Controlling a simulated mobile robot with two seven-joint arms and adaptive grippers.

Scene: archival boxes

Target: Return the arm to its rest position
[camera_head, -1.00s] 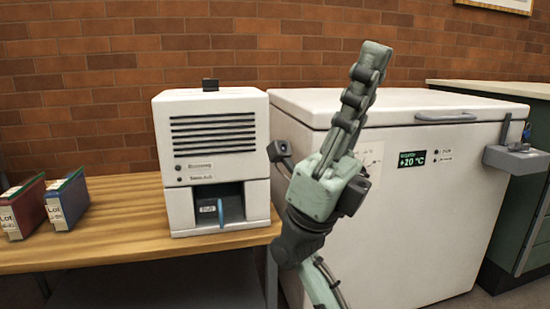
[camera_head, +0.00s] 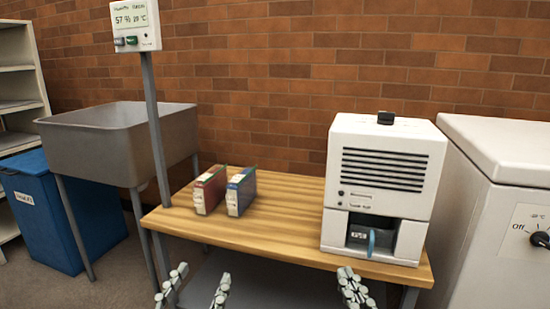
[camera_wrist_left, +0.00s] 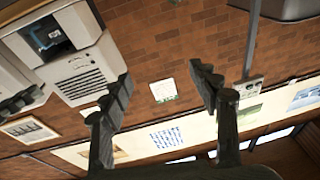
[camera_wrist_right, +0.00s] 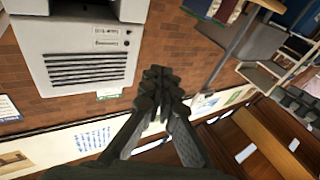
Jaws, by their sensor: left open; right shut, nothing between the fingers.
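My left gripper (camera_head: 195,286) shows at the bottom edge of the head view, its two fingers apart and empty, in front of the wooden table. In the left wrist view its fingers (camera_wrist_left: 160,88) stand wide apart with only the wall behind them. My right gripper (camera_head: 355,288) is at the bottom edge, right of the left one, below the table's front edge. In the right wrist view its fingertips (camera_wrist_right: 160,82) are together with nothing between them. Neither gripper touches anything. The arms behind the grippers are out of the head view.
The wooden table (camera_head: 270,225) holds a red box (camera_head: 208,190), a blue box (camera_head: 240,192) and a white machine (camera_head: 385,170). A white chest freezer (camera_head: 490,215) stands right. A grey sink (camera_head: 105,145), a display post (camera_head: 152,120) and a blue bin (camera_head: 60,215) stand left.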

